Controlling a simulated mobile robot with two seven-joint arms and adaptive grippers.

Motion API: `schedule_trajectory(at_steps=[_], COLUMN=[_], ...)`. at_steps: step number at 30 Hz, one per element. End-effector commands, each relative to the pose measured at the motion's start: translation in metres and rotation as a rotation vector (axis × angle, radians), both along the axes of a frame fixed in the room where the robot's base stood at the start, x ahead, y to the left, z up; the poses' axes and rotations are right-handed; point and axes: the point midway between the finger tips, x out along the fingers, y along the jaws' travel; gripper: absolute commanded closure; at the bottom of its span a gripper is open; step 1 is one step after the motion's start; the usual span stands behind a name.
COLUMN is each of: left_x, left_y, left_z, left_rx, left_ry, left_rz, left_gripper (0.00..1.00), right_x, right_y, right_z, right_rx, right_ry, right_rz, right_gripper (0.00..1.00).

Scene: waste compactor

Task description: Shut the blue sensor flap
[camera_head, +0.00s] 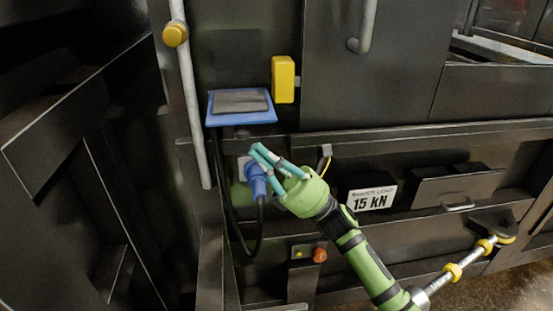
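The blue sensor flap (212,112) is a blue-rimmed panel with a dark grey pad on top. It stands out from the dark machine wall, tilted towards me, left of centre. My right gripper (252,151) is green with teal fingers and comes up from the lower right. Its fingertips come together just below the flap, apart from it, with nothing seen between them. A blue plug (256,179) with a black cable sits in the wall right beside the fingers, partly behind them. My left gripper is not in view.
A yellow box (283,79) is fixed right of the flap. A vertical grey pipe (195,100) with a yellow knob (175,34) runs at left. A "15 KN" sign (371,198) and a red button (320,255) are lower. The black cable (246,248) loops beneath the plug.

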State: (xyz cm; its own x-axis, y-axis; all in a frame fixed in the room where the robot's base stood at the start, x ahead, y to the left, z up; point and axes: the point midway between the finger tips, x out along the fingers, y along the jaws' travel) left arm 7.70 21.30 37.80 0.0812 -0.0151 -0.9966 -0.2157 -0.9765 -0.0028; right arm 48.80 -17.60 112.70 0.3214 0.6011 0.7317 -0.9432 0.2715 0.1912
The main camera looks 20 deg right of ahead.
Motion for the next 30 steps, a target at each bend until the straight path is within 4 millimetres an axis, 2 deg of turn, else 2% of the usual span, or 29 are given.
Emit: schedule_trajectory(at_steps=[1, 7, 30], left_x=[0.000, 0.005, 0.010], left_y=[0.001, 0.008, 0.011], left_z=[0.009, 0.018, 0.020], left_rx=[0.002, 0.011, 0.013], left_ry=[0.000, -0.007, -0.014], left_rz=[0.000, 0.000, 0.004], left_gripper=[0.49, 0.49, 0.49], right_x=[0.003, 0.010, 0.014], right_y=[0.006, 0.020, 0.022], right_z=[0.011, 0.025, 0.028], right_rx=[0.001, -0.001, 0.002], right_ry=[-0.002, 0.001, 0.007], right_rz=[0.001, 0.001, 0.000], right_gripper=[1.00, 1.00, 1.00])
